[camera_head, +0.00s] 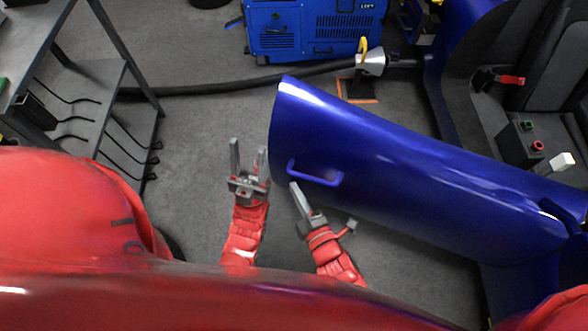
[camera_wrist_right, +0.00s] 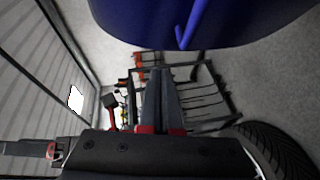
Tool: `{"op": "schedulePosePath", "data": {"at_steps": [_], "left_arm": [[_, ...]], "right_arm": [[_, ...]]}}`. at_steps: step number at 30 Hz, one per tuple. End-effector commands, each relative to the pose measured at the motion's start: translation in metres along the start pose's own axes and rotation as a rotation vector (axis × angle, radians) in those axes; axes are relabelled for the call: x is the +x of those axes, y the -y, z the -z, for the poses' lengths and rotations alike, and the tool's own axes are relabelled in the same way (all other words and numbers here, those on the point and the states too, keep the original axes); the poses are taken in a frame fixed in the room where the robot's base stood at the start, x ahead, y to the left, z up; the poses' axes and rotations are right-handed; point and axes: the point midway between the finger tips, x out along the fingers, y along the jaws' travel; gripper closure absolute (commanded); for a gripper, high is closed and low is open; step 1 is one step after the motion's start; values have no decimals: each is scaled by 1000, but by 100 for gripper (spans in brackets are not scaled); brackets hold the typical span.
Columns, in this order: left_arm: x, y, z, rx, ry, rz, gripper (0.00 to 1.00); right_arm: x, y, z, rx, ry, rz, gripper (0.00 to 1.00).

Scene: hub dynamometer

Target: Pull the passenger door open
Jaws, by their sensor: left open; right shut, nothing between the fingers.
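The passenger door (camera_head: 400,165) is glossy blue and stands swung out from the blue car body, with a wide gap to the seat area. Its blue bar handle (camera_head: 316,176) is on the near face, close to the free end. My left gripper (camera_head: 248,148) is open and empty, to the left of the door's free end, apart from the handle. My right gripper (camera_head: 295,186) is shut and empty, just below the handle's left end. In the right wrist view, the shut fingers (camera_wrist_right: 161,75) are below the door (camera_wrist_right: 140,18) and its handle (camera_wrist_right: 188,28), apart from both.
A blue generator (camera_head: 310,28) stands at the back, with a black hose (camera_head: 215,90) across the floor. A dark rack (camera_head: 70,80) with hooks stands at the left. The car interior has a grey seat (camera_head: 550,60). Grey floor is clear left of the door.

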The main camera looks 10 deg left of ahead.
Motion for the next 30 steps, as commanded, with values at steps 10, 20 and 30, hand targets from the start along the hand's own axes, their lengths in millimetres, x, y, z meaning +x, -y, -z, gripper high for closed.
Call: {"op": "schedulePosePath", "data": {"at_steps": [10, 20, 30], "left_arm": [[4, 0, 1, 0, 0, 0, 50], [8, 0, 1, 0, 0, 0, 50], [9, 0, 1, 0, 0, 0, 50]], "right_arm": [[67, -4, 0, 4, 0, -6, 100], [111, -2, -20, 3, 0, -3, 100], [118, -2, -28, 5, -1, -5, 100]]}}
